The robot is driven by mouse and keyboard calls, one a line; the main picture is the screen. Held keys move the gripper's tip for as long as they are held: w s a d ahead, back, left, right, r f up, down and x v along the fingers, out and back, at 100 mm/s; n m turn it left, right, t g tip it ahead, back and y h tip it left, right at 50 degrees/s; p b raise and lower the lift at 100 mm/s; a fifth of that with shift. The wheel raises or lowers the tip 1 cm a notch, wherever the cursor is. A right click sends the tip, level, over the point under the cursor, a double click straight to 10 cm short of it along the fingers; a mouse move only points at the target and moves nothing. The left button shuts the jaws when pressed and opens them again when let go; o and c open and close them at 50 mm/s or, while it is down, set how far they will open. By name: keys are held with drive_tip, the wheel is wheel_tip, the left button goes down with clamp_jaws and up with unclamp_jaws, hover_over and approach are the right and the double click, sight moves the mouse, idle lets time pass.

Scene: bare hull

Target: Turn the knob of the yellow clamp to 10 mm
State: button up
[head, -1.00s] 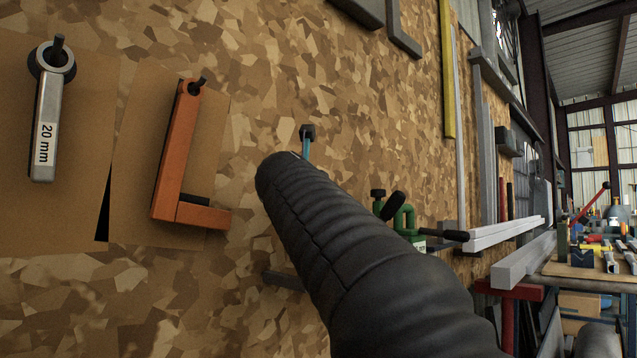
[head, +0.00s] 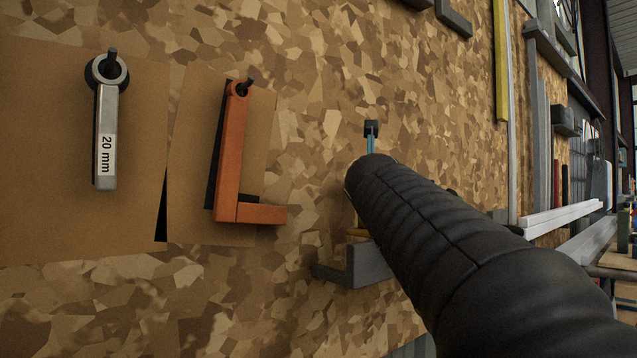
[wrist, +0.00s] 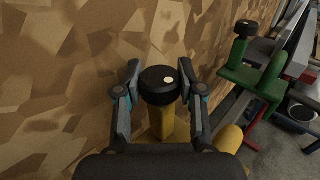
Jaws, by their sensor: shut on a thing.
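The yellow clamp (wrist: 163,123) stands upright in the wrist view, with a round black knob (wrist: 158,86) on top that bears a pale dot. My gripper (wrist: 159,72) has one finger on each side of the knob and is shut on it. No mm reading on the clamp can be made out. In the head view my dark arm hides the knob and most of the clamp. Only a small yellow part (head: 357,232) shows beside the arm, and a bit of my gripper (head: 371,135) shows above it.
A green clamp (wrist: 258,75) with a dark knob stands close on the right. A grey bracket (head: 358,266) is just below my arm. An orange L-shaped tool (head: 229,165) and a grey tool labelled 20 mm (head: 106,125) hang at left on the patterned board.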

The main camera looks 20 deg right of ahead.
drive_tip(key=o, duration=1.2)
drive_tip(key=shift+c, duration=0.2)
drive_tip(key=v, duration=1.2)
